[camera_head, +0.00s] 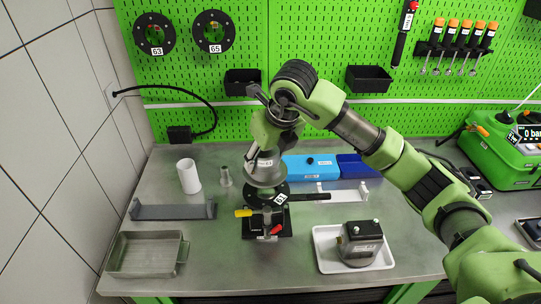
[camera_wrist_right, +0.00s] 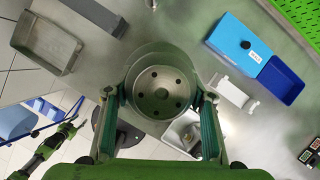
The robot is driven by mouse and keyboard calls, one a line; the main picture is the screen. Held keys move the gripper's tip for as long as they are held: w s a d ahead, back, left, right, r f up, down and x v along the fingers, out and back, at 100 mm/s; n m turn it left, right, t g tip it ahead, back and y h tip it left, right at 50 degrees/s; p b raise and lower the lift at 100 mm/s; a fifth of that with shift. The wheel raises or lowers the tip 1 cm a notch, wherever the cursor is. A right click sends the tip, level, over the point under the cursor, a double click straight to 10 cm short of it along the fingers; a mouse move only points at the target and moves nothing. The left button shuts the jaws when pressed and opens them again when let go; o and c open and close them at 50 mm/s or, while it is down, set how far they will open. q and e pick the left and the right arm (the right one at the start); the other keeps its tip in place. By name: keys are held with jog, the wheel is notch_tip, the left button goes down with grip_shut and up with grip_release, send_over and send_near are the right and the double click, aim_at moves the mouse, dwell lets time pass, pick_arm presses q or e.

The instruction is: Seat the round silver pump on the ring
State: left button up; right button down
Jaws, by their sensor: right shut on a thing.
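The round silver pump (camera_head: 265,174) is held by my right gripper (camera_head: 262,155) in the head view. In the right wrist view the pump's round face with several holes (camera_wrist_right: 160,92) sits between the two fingers of my right gripper (camera_wrist_right: 160,112), which touch its sides. The black ring (camera_head: 256,199), with a number label and a dark handle to the right, is on the stand with yellow and red handles (camera_head: 267,222). The pump is over the ring's back part in the head view; I cannot tell whether they touch.
Left of the ring are a white cylinder (camera_head: 188,177), a small grey fitting (camera_head: 226,178), a grey bracket (camera_head: 172,211) and a metal tray (camera_head: 146,270). Blue bins (camera_head: 309,167) stand behind. A dark block (camera_head: 360,245) lies in a white tray (camera_head: 325,264) at right.

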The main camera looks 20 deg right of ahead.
jog(key=shift+d+f, duration=0.15)
jog(key=shift+f, duration=0.15)
jog(key=shift+w+f+b, duration=0.1)
jog(key=shift+f+b, duration=1)
jog(key=shift+f, duration=0.4)
pick_arm(q)
jog(key=shift+d+f+b, duration=0.15)
jog(key=shift+f+b, duration=0.2)
jog(key=shift+f, duration=1.05)
pick_arm(e)
jog(key=shift+f, duration=0.8)
pick_arm(q)
jog(key=shift+f+b, duration=0.5)
jog(key=shift+f+b, duration=0.75)
pick_arm(e)
jog(key=shift+f, duration=0.65)
jog(key=c, duration=1.3)
grip_release()
jog(key=o, duration=0.4)
jog(key=shift+o, duration=0.2)
jog(key=shift+s, duration=0.3)
